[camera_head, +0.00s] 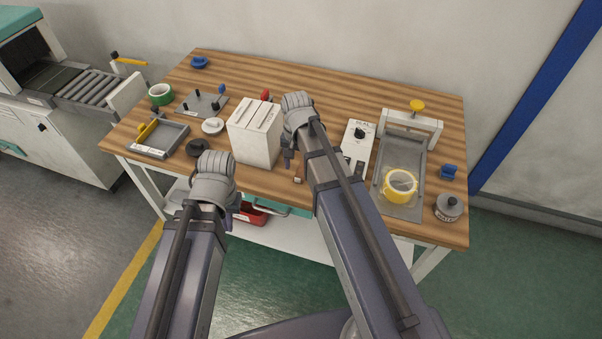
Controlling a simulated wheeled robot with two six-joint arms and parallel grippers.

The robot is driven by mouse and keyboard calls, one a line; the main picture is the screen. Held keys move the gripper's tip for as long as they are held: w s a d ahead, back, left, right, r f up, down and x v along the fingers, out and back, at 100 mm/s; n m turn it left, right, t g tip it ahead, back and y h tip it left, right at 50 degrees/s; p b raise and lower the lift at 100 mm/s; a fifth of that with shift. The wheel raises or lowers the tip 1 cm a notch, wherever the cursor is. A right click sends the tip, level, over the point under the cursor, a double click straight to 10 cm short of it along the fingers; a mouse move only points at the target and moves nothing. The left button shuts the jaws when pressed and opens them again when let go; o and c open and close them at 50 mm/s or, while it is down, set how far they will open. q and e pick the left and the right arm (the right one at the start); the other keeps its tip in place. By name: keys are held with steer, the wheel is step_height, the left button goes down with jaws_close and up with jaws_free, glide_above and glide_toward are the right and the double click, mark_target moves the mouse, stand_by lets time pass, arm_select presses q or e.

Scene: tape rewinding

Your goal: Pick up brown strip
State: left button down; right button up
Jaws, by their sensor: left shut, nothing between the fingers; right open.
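I cannot clearly make out a brown strip; a small pale-brown piece (297,180) lies near the table's front edge, too small to identify. My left gripper (230,214) hangs in front of the table's front edge, mostly hidden behind its wrist; it is shut and empty. My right gripper (289,158) is over the table, just right of a white box (254,144) with slots in its top. It points down and is open, its fingers partly hidden by the arm. The small piece is just below it in the picture.
A yellow tape roll (401,194) sits on a grey plate (403,157) at the right, beside a white control box (357,143) and a round grey tin (448,207). At the left are a grey tray (173,139), a green tape roll (160,94) and a pegged plate (203,105).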

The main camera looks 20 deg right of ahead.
mark_target(298, 178)
steer(key=shift+w+d+f+b, duration=0.1)
steer(key=shift+w+f+b, duration=0.05)
steer(key=shift+f+b, duration=2.9)
steer(key=shift+f, duration=0.1)
jaws_close()
